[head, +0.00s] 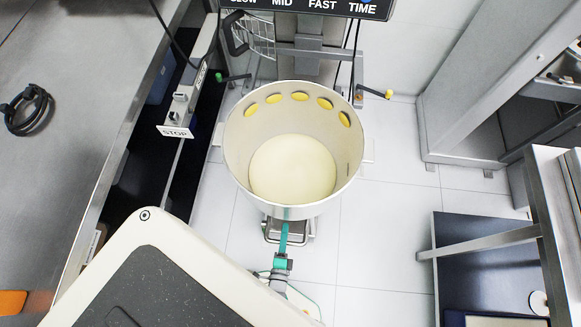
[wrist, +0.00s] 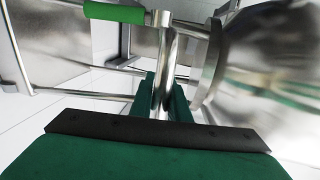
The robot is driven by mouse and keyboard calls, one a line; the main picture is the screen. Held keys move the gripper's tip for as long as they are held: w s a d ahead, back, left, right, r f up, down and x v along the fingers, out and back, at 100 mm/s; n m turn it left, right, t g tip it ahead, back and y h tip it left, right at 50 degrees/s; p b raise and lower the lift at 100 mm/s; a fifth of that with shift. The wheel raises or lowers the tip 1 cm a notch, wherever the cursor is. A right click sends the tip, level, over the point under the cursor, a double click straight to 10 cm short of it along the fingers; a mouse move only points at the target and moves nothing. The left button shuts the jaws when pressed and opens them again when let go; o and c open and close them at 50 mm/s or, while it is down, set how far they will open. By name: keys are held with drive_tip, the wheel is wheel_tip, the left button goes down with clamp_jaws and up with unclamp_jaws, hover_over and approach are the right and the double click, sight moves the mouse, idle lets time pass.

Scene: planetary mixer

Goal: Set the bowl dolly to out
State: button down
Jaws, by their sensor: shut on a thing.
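The large metal mixing bowl (head: 230,150) stands upright below the mixer head, with pale dough or batter in its bottom and yellow ovals along its inner far wall. It also shows as a shiny curved wall at the right of the wrist view (wrist: 270,70). The bowl dolly's metal handle frame (head: 304,232) sticks out on the near side, below the bowl. My gripper (head: 284,232) reaches it from the front. In the wrist view, the green fingers (wrist: 164,100) are shut on an upright metal bar of the dolly (wrist: 163,62). Most of the dolly is hidden under the bowl.
A steel counter (head: 70,110) runs along the left, with a STOP panel (head: 175,131) at its edge. A shelf unit (head: 490,245) stands at right. White tiled floor (head: 385,225) is free between the bowl and the shelf. A green-gripped lever (wrist: 115,13) is near my gripper.

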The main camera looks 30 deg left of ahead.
drive_tip(key=shift+v, duration=0.9)
drive_tip(key=shift+d+f, duration=0.1)
drive_tip(key=shift+f, duration=0.15)
drive_tip(key=c, duration=1.9)
unclamp_jaws()
drive_tip(key=shift+o, duration=1.1)
drive_tip(key=v, duration=1)
drive_tip(key=shift+s, duration=0.3)
drive_tip(key=shift+s+d, duration=0.1)
drive_tip(key=shift+d, duration=0.05)
drive_tip(key=shift+r, duration=0.1)
